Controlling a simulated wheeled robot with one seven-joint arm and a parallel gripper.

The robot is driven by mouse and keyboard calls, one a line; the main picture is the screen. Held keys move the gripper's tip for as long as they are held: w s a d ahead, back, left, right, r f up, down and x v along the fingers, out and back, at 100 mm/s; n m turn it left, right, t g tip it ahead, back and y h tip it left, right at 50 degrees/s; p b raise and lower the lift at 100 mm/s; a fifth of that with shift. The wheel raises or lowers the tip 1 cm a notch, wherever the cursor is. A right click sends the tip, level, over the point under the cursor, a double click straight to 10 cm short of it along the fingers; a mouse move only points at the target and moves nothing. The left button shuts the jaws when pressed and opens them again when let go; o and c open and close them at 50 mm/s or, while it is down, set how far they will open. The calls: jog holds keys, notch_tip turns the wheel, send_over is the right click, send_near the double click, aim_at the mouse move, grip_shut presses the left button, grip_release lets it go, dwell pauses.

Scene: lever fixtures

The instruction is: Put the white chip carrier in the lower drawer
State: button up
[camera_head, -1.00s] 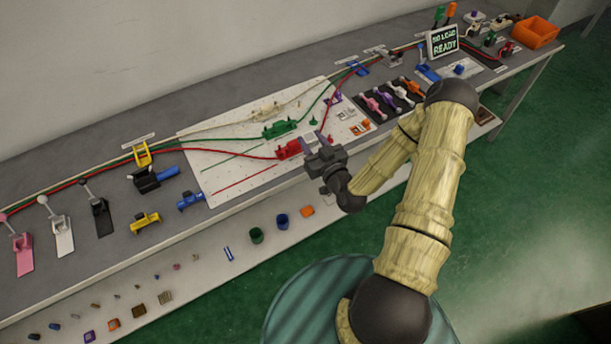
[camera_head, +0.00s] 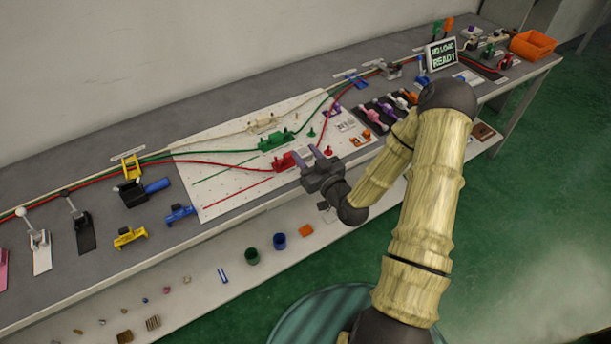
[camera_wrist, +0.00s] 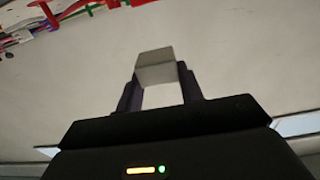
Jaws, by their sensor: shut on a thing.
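My gripper (camera_head: 309,156) is over the front edge of the bench, near the red fixture, in the head view. In the wrist view my gripper (camera_wrist: 158,80) is shut on a pale, blocky piece, which I take to be the white chip carrier (camera_wrist: 155,67). It sits between the two dark purple fingertips, and its top end sticks out past them. I cannot make out a lower drawer in either view.
The grey bench (camera_head: 90,175) carries a white pegboard (camera_head: 215,187) with a green fixture (camera_head: 275,140) and a red fixture (camera_head: 284,162). A lower shelf (camera_head: 190,305) holds small parts and two cups. An orange bin (camera_head: 532,44) stands at the far right. Green floor is open at right.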

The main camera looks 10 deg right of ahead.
jog(key=shift+f, duration=2)
jog(key=shift+f, duration=2.1)
jog(key=shift+f, duration=0.15)
jog(key=o, duration=1)
jog(key=shift+o, duration=0.2)
